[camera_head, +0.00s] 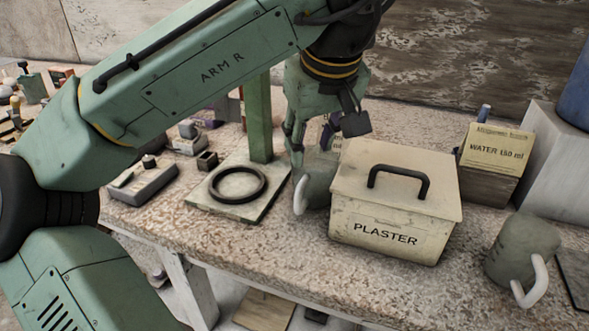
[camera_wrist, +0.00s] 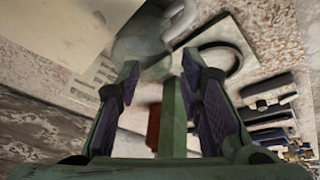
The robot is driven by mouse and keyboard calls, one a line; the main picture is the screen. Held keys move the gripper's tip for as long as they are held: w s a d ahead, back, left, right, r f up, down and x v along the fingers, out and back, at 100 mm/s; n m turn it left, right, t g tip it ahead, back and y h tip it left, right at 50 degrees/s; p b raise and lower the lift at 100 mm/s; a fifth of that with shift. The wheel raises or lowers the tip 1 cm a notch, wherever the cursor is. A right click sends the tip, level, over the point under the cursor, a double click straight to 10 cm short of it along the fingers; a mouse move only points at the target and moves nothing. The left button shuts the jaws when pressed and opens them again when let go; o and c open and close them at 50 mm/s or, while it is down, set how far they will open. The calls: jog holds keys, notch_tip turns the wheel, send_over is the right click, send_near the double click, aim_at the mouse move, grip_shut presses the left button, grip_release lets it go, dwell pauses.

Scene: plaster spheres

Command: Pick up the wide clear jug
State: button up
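A greyish see-through jug (camera_head: 318,182) with a pale handle stands just left of the plaster box, partly hidden by the box. It also shows in the wrist view (camera_wrist: 138,42), top centre, its handle at upper right. A second jug (camera_head: 520,250), similar in colour with a white handle, stands at the right of the bench. I cannot tell for certain which is the wider. My gripper (camera_head: 311,146) is above the first jug, fingers pointing down. In the wrist view my gripper (camera_wrist: 160,62) has its fingers apart with nothing held; the jug lies around and beyond the fingertips.
The plaster box (camera_head: 393,210) with a black handle stands close right of the first jug. A stand with a green post (camera_head: 258,120) and black ring (camera_head: 238,184) is on the left. A water box (camera_head: 492,165) stands at the back right. Bench space in front is narrow.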

aim_at(298, 179)
jog(key=shift+a+f, duration=0.2)
jog(key=shift+a, duration=0.1)
jog(key=shift+f, duration=0.3)
jog(key=x, duration=0.9)
jog(key=shift+w+a+f+p, duration=0.1)
jog(key=shift+a+f+p, duration=0.1)
jog(key=shift+f+p, duration=0.15)
grip_shut()
